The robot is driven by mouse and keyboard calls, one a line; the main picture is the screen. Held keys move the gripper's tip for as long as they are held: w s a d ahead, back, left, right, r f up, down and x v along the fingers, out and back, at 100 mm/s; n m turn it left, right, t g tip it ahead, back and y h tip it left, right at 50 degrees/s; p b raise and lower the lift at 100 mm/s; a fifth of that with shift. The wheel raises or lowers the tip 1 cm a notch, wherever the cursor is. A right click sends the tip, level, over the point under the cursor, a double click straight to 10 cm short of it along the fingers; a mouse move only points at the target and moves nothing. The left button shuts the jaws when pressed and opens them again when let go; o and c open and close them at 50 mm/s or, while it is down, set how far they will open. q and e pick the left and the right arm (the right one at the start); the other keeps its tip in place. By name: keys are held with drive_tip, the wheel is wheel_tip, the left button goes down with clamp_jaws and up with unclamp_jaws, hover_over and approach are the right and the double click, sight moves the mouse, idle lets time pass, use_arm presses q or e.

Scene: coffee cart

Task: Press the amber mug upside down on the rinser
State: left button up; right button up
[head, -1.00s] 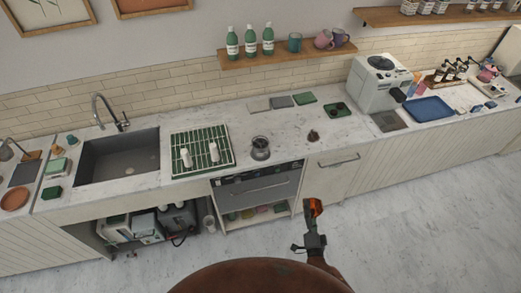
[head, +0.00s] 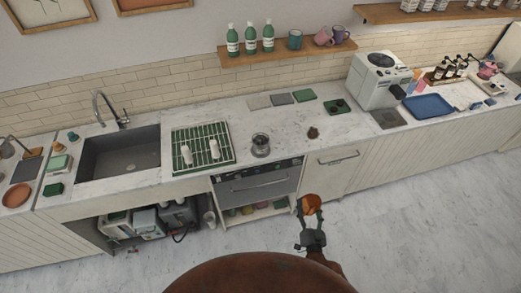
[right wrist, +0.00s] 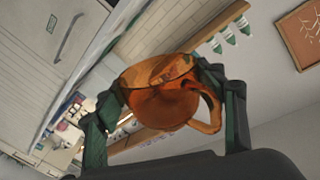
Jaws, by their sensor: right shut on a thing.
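The amber mug (head: 312,204) is see-through orange glass with a side handle. My right gripper (head: 309,200) is shut on it and holds it in the air in front of the counter, above the floor in the head view. In the right wrist view the mug (right wrist: 160,95) sits between the two dark green fingers (right wrist: 165,100), its handle to the right and its mouth toward the top of the picture. A round metal-and-glass item (head: 261,145) stands near the counter's front edge; I cannot tell whether it is the rinser. My left gripper is not in view.
A green mat with a wire rack (head: 213,130) holds two white items beside the sink (head: 120,155). A small brown item (head: 313,132), a white machine (head: 376,82) and a blue tray (head: 428,107) are farther right. A shelf (head: 280,54) hangs above.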

drive_tip(key=m+b, duration=0.2)
drive_tip(key=m, duration=0.1)
drive_tip(key=shift+f, duration=0.2)
drive_tip(key=m+b, duration=0.1)
drive_tip(key=m, duration=0.1)
drive_tip(key=shift+r+m, duration=0.1)
drive_tip(key=shift+m, duration=0.3)
drive_tip(key=shift+r, duration=0.15)
drive_tip(key=m+b, duration=0.1)
drive_tip(key=m, duration=0.1)
drive_tip(key=m+b, duration=0.1)
drive_tip(key=shift+f+m+b, duration=0.3)
drive_tip(key=shift+m+b, duration=0.05)
drive_tip(key=shift+m, duration=0.05)
drive_tip(key=shift+m+b, duration=0.35)
drive_tip(key=shift+m, duration=0.35)
drive_tip(key=shift+r+m, duration=0.15)
drive_tip(key=shift+m, duration=0.25)
drive_tip(key=shift+r, duration=0.15)
